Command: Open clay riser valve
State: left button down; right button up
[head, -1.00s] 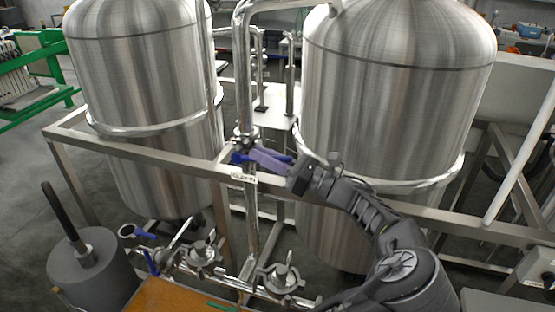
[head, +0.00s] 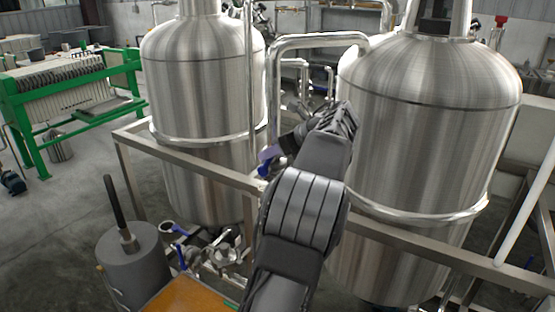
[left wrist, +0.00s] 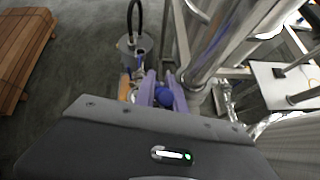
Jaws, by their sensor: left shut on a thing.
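The riser valve's blue handle (head: 264,168) shows in the head view at the thin vertical pipe in front of the gap between the two tanks. Much of the valve is hidden behind my left arm. My left gripper (head: 269,156), with pale purple fingers, is at the handle, its wrist above and to the right. In the left wrist view my left gripper (left wrist: 163,89) has a finger on each side of the blue handle (left wrist: 163,97) and is shut on it, close beside the steel pipe. My right gripper is in neither view.
A steel frame rail (head: 190,163) runs in front of the left tank (head: 205,95) and right tank (head: 425,130). A grey cylinder with a rod (head: 140,265) and lower blue-handled valves (head: 178,230) stand at bottom left. A green filter press (head: 75,90) stands on open floor further left.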

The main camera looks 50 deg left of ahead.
pick_arm(q)
jog(key=h, duration=0.1)
jog(key=a, duration=0.1)
jog(key=t+h, duration=0.1)
jog(key=shift+s+a+r+h, duration=0.3)
jog(key=shift+s+a, duration=0.05)
jog(key=shift+a, duration=0.05)
jog(key=shift+a+h, duration=0.15)
jog(key=shift+h, duration=0.25)
jog(key=c, duration=1.4)
grip_release()
jog(key=shift+f, duration=0.1)
jog(key=shift+v, duration=0.8)
